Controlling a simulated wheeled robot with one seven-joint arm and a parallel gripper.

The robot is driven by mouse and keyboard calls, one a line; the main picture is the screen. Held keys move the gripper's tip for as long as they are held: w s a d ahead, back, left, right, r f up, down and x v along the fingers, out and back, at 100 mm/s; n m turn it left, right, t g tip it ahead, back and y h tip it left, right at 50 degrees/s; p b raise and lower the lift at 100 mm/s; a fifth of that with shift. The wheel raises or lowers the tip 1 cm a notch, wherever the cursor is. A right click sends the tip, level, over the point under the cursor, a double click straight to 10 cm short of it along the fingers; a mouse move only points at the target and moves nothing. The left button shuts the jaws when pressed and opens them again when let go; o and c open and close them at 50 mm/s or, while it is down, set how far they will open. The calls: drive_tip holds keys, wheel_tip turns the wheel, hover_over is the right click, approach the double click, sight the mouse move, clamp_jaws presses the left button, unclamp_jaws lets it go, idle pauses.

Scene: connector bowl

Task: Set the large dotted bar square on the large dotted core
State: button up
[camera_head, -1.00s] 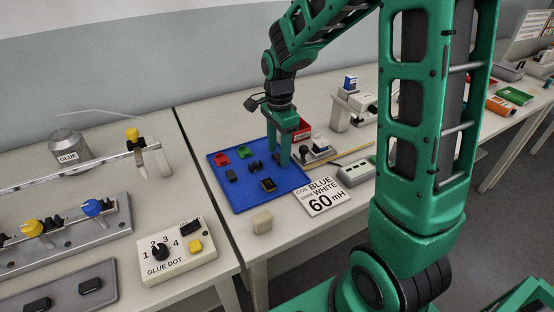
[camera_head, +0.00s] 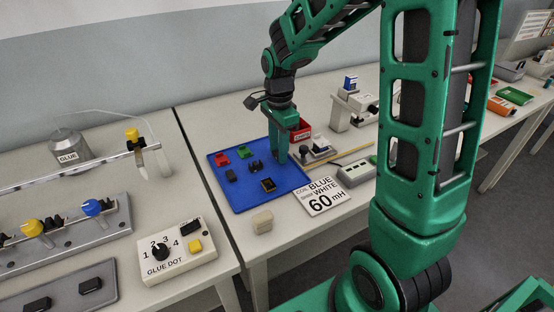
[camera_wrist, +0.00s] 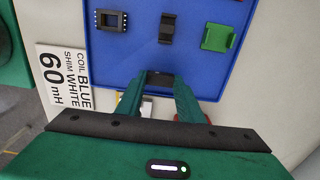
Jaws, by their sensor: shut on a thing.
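My gripper (camera_head: 277,160) is over the right part of the blue mat. In the wrist view its fingertips (camera_wrist: 160,82) are closed on a small dark bar (camera_wrist: 160,77), taken to be the large dotted bar. A black upright core-like piece (camera_wrist: 167,28) stands on the mat ahead of the fingers, apart from the held bar; it also shows in the head view (camera_head: 255,167). No dots can be made out on either piece, so I cannot confirm which core is the large dotted one.
The blue mat (camera_head: 240,203) also holds a dark square frame (camera_head: 268,185), a green piece (camera_head: 243,152), a red piece (camera_head: 222,160) and another dark piece (camera_head: 230,176). A sign (camera_head: 322,196) reads coil blue, shim white, 60 mH. A glue dot box (camera_head: 178,250) stands left.

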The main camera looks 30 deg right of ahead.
sight(321, 141)
drive_tip(key=shift+r, duration=1.95)
drive_tip(key=shift+d+r+n, duration=0.3)
drive_tip(key=shift+d+n, duration=0.15)
drive_tip(key=shift+n, duration=0.15)
drive_tip(key=s+d+r+n, duration=0.3)
drive_tip(key=d+r+n, duration=0.5)
drive_tip(key=n, duration=0.8)
drive_tip(key=shift+d+r+n, duration=0.15)
drive_tip(key=shift+d+n, duration=0.25)
drive_tip(key=shift+d, duration=1.45)
drive_tip(key=shift+f, duration=0.2)
drive_tip(key=shift+f, duration=4.05)
drive_tip(key=shift+f, duration=0.1)
